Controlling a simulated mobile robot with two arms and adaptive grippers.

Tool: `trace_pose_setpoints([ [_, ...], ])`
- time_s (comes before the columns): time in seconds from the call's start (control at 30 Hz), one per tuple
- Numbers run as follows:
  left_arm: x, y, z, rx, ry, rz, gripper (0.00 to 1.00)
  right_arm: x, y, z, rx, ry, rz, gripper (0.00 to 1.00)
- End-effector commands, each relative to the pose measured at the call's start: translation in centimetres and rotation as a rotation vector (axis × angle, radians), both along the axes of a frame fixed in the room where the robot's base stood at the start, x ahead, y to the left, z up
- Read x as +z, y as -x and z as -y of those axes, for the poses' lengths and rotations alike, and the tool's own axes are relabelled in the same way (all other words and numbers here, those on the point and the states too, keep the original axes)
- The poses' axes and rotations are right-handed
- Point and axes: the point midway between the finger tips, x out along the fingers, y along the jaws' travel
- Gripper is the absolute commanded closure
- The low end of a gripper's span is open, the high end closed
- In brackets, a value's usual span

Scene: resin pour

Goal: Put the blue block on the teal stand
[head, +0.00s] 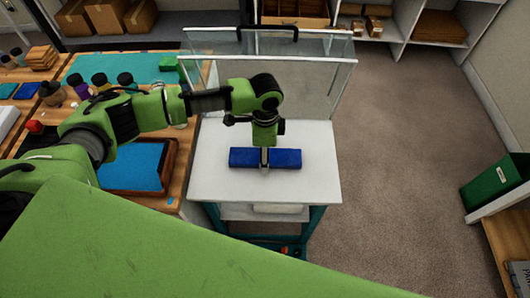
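The blue block (286,158) is long and lies level across the middle of the white top of the teal stand (315,185). The stand's legs are teal. My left gripper (264,158) points down over the block's middle. A finger shows against the block's near side, and the gripper appears shut on it. The far finger is hidden. I cannot tell whether the block touches the top or hangs just above it. My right gripper is not in view.
A clear-walled enclosure (325,92) stands at the back of the stand. On the left, a wooden workbench holds bottles, a blue-lined tray (132,168) and a teal mat (150,66). Open floor (400,150) lies to the right, with a green binder (497,183) beyond.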

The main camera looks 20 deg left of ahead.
Motion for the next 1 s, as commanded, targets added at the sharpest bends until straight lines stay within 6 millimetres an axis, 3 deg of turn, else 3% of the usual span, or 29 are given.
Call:
trace_pose_setpoints([
  [0.17, 1.1, -0.1, 0.0, 0.0, 0.002, 0.002, 0.41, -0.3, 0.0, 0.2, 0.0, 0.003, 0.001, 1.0],
  [0.5, 8.0, -0.1, 0.0, 0.0, 0.002, 0.005, 0.41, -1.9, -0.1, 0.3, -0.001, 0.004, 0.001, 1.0],
  [0.7, 11.1, -0.1, 0.0, 0.0, 0.0, 0.002, 0.41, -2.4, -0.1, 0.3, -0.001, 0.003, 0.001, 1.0],
  [1.0, 12.3, 0.0, 0.0, 0.0, 0.0, 0.0, 0.41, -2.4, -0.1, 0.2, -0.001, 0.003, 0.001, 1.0],
])
